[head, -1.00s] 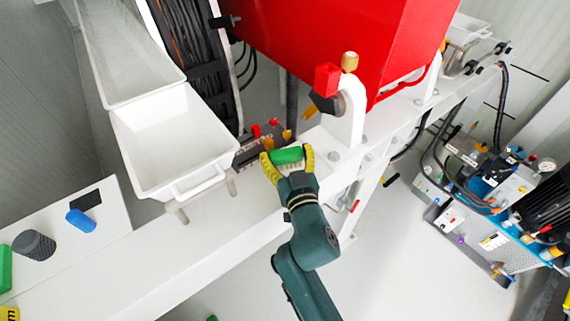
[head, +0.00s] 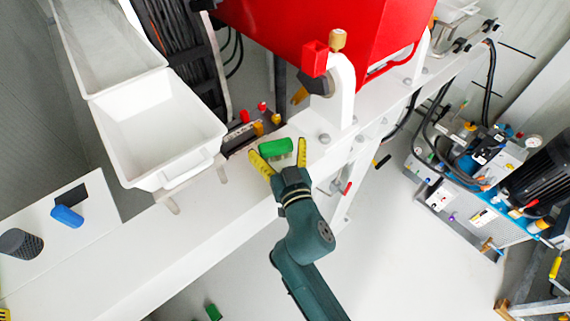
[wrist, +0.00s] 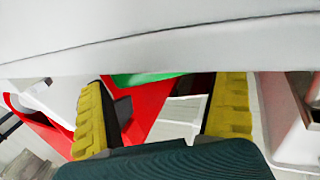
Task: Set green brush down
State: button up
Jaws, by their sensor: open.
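The green brush (head: 275,147) lies on or just above the white beam, beside the white upright bracket; contact with the beam is hard to tell. My gripper (head: 279,157) is open, with its yellow fingers spread on either side of the brush. In the wrist view, a strip of green (wrist: 145,78) shows between the two yellow fingers (wrist: 160,112). A pale surface across the top of that view hides most of what lies beyond.
A white tray (head: 112,105) stands left of the brush. A red housing (head: 310,35) and the white bracket (head: 345,90) rise behind it. Small red-topped fittings (head: 262,107) sit close by. A blue brush (head: 67,216) lies at far left. The beam's front stretch is bare.

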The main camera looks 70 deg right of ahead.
jog(key=b+v, duration=0.1)
jog(key=v, duration=0.9)
jog(key=shift+s+a, duration=0.15)
jog(key=shift+a, duration=0.1)
jog(key=w+a+r+n+t+y, duration=0.2)
jog(key=w+a+r+t, duration=0.3)
jog(key=r, duration=0.3)
jog(key=w+a+r+n+t+y, duration=0.1)
jog(key=w+a+r+t+y, duration=0.15)
jog(key=w+a+r, duration=0.45)
jog(key=w+a+r+n+t+y, duration=0.2)
jog(key=a+r+n+t+y, duration=0.2)
jog(key=a+r+n+y, duration=0.3)
jog(key=a+r+y, duration=0.2)
jog(key=a+r, duration=0.2)
jog(key=a, duration=0.2)
jog(key=shift+w+r+n+y, duration=0.2)
jog(key=shift+w+n+y, duration=0.05)
jog(key=shift+n+y, duration=0.1)
jog(key=shift+d, duration=0.1)
